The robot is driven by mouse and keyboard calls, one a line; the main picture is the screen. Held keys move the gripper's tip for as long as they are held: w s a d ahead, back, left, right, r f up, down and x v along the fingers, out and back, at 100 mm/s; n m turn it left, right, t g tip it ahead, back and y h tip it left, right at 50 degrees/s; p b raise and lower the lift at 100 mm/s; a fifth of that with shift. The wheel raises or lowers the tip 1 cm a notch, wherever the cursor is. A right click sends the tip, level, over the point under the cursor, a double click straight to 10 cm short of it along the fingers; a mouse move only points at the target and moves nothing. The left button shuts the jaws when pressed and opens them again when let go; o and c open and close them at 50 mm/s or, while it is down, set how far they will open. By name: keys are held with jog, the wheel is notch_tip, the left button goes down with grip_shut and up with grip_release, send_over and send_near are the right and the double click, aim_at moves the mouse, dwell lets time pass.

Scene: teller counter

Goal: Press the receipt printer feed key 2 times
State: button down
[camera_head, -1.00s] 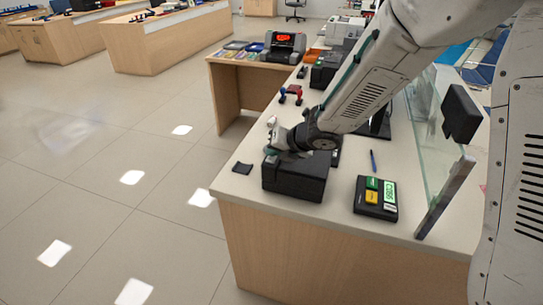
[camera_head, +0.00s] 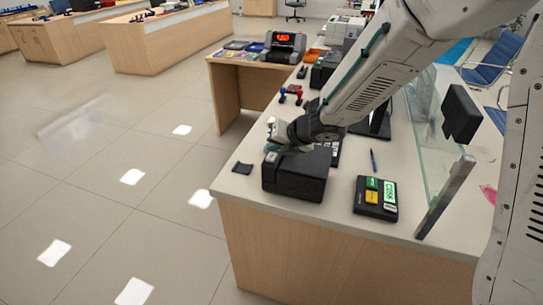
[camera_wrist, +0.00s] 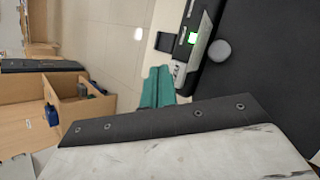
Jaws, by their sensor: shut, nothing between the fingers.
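The receipt printer (camera_head: 293,182) is a black box near the front left corner of the counter. I take the round key to be the feed key. My gripper (camera_head: 274,148) is at the printer's far left edge in the head view. Its teal fingers (camera_wrist: 158,86) are together and empty, apart from the key in the wrist view. Contact with the printer cannot be told.
A small black pad (camera_head: 242,168) lies left of the printer. A keypad terminal (camera_head: 376,198) and a blue pen (camera_head: 373,160) lie to its right. A glass screen (camera_head: 428,150) stands along the right side. Red and blue stamps (camera_head: 290,94) are farther back.

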aim_at(275, 158)
jog(key=shift+r, duration=2.4)
jog(key=d+m+h, duration=0.1)
jog(key=d+m, duration=0.1)
jog(key=w+d+m+t+h, duration=0.1)
jog(key=d+m, duration=0.1)
jog(key=m, duration=0.1)
jog(key=d+f+m+h, duration=0.1)
jog(key=d+m, duration=0.1)
jog(key=shift+w+d+f+m+h, duration=0.1)
jog(key=shift+w+d+m+h, duration=0.1)
jog(key=shift+m+h, duration=0.15)
jog(key=s+d+r+m+g+h, duration=0.2)
jog(key=s+d+r+m+h, duration=0.1)
jog(key=s+d+m, duration=0.65)
jog(key=s+d+r+m+g+h, duration=0.2)
jog(key=s+d+r+m+h, duration=0.15)
jog(key=s+d+m, duration=0.55)
jog(key=s+r+m+g+y, duration=0.1)
jog(key=s+r+m, duration=0.1)
jog(key=s+m, duration=0.3)
jog(key=s+r+m+g+y, duration=0.1)
jog(key=s+m, duration=0.4)
jog(key=s, duration=0.7)
jog(key=shift+a+r+y, duration=0.25)
jog(key=shift+r+y, duration=0.55)
jog(key=shift+r, duration=0.15)
